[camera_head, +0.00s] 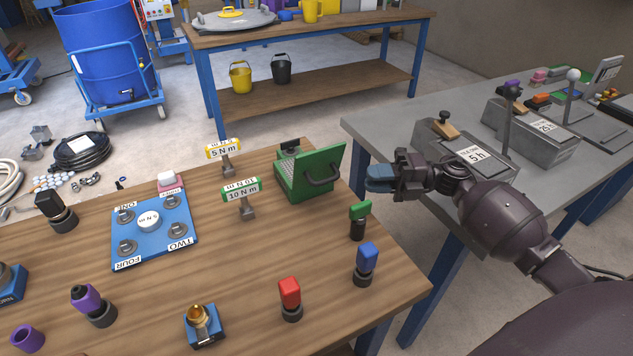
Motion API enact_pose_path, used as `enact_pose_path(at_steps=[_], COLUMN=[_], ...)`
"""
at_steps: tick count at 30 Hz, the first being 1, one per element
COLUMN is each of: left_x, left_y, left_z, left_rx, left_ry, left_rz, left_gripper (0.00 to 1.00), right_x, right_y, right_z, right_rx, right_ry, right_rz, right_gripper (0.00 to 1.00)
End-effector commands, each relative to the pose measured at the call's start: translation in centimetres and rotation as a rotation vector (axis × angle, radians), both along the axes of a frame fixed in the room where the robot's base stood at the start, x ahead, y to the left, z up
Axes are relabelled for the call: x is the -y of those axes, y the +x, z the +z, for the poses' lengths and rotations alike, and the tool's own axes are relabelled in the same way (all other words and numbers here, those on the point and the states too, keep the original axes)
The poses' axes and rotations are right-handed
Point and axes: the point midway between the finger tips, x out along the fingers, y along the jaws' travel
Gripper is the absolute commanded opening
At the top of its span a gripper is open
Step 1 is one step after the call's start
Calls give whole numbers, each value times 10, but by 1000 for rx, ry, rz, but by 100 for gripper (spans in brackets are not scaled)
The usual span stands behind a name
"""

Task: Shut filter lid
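The green filter box (287,180) stands near the far right edge of the wooden table. Its green lid (328,163) is raised and tilted up on the box's right side, with a dark curved handle (322,181) on its face. My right gripper (379,179) is to the right of the lid, apart from it, beyond the table's right edge. Its blue fingertips point left and lie close together, with nothing visible between them. My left gripper is not in view.
A green-topped post (359,221) and a blue-topped post (366,264) stand in front of the filter, near the right edge. A green 10 N m sign (241,191) stands to its left. A grey bench (400,130) lies behind my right arm.

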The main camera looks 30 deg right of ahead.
Motion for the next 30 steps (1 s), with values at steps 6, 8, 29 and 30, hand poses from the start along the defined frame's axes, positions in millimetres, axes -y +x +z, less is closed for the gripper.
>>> enact_pose_path(at_steps=[6, 8, 29, 30], left_x=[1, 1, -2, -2], left_y=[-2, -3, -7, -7], left_z=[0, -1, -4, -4], left_rx=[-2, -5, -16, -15], left_ry=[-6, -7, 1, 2], left_rz=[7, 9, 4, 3], left_gripper=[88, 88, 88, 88], right_x=[-29, -39, -93, -92], right_y=[14, 18, 44, 44], right_z=[4, 4, 4, 4], right_rx=[7, 5, 3, 3], right_ry=[2, 3, 1, 1], right_rz=[2, 1, 0, 0], right_gripper=[23, 23, 23, 23])
